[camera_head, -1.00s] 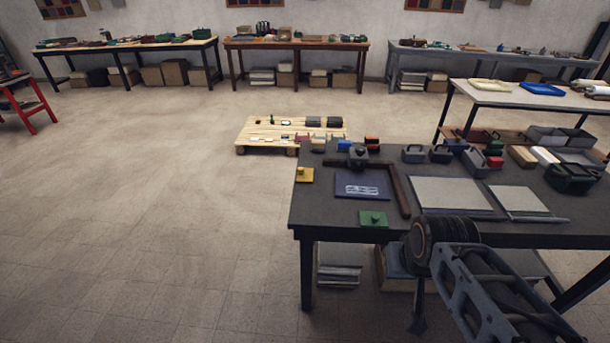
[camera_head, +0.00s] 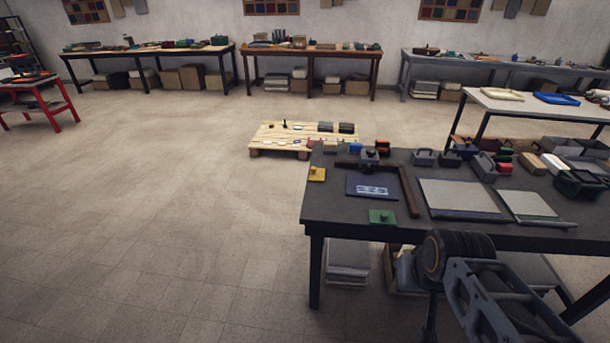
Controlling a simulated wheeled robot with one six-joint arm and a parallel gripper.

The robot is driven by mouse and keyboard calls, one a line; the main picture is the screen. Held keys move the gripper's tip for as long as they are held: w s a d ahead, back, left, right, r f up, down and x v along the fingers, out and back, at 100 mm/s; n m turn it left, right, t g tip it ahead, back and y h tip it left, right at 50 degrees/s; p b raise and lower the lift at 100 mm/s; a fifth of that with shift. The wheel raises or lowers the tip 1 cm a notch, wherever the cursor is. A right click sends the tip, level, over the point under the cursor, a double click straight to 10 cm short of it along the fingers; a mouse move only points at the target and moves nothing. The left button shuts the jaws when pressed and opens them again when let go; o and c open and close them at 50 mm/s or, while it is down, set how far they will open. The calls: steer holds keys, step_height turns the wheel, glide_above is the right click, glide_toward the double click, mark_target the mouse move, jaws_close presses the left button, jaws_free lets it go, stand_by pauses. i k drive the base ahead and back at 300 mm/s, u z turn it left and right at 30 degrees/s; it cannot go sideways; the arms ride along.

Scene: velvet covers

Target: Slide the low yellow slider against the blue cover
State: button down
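The low yellow slider (camera_head: 317,174), a small flat plate with a knob, lies at the table's left edge. The blue cover (camera_head: 362,190), a flat dark-blue sheet with a pale printed patch, lies to its right. A gap of dark tabletop separates them. A brown L-shaped bar (camera_head: 408,193) runs along the cover's back and right sides. My arm shows at the lower right, in front of the table. I cannot see my gripper's fingers.
A green knobbed plate (camera_head: 382,216) lies in front of the cover. A grey block (camera_head: 370,155) stands behind it. Large grey panels (camera_head: 460,196) lie to the right, with boxes behind. A wooden pallet (camera_head: 275,140) stands beyond the table.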

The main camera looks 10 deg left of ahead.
mark_target(315, 174)
steer(key=z, duration=0.75)
steer(key=k, duration=0.15)
steer(key=u, duration=2.1)
steer(key=i, duration=0.75)
steer(key=u, duration=0.7)
steer(key=i, duration=0.9)
steer(key=z, duration=0.5)
steer(key=i, duration=0.8)
steer(key=z, duration=1.05)
steer(key=i, duration=0.4)
steer(key=z, duration=0.35)
